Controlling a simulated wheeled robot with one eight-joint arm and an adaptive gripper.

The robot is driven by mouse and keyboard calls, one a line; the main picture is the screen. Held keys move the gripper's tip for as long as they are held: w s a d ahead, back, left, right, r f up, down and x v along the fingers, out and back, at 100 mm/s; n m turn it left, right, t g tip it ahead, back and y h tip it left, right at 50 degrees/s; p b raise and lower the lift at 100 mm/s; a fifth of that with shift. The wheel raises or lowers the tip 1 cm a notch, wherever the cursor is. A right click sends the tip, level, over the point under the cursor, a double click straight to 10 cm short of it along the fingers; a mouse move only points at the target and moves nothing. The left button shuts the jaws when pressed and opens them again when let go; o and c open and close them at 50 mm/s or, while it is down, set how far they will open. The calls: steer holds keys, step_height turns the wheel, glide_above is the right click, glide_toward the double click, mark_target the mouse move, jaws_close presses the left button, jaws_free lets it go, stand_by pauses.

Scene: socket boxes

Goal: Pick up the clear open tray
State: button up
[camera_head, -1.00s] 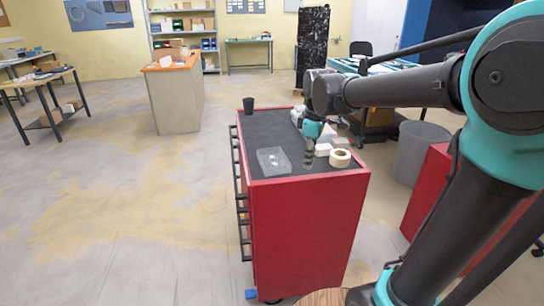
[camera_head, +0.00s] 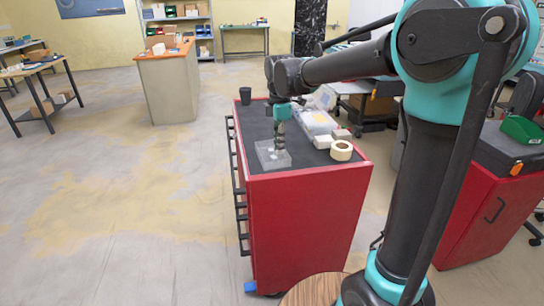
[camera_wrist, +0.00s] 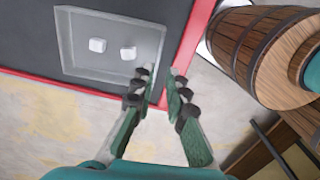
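The clear open tray (camera_head: 264,158) lies on the dark top of the red cabinet, near its front left corner. In the wrist view the tray (camera_wrist: 90,66) holds two small white blocks. My gripper (camera_head: 280,149) points down over the right part of the tray. In the wrist view my gripper (camera_wrist: 161,75) has its fingers apart with a gap between them. The left fingertip overlaps the tray's right wall and the right fingertip is outside it, near the red edge. I cannot tell whether either finger touches the tray.
On the red cabinet (camera_head: 310,215) are a tape roll (camera_head: 341,150), white boxes (camera_head: 322,142), a clear container (camera_head: 315,118) and a black cup (camera_head: 245,95). A wooden barrel (camera_wrist: 262,45) stands at the right in the wrist view. The floor left of the cabinet is clear.

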steer(key=shift+w+f, duration=0.2)
steer(key=shift+f, duration=3.25)
jaws_close()
steer(key=shift+r, duration=0.15)
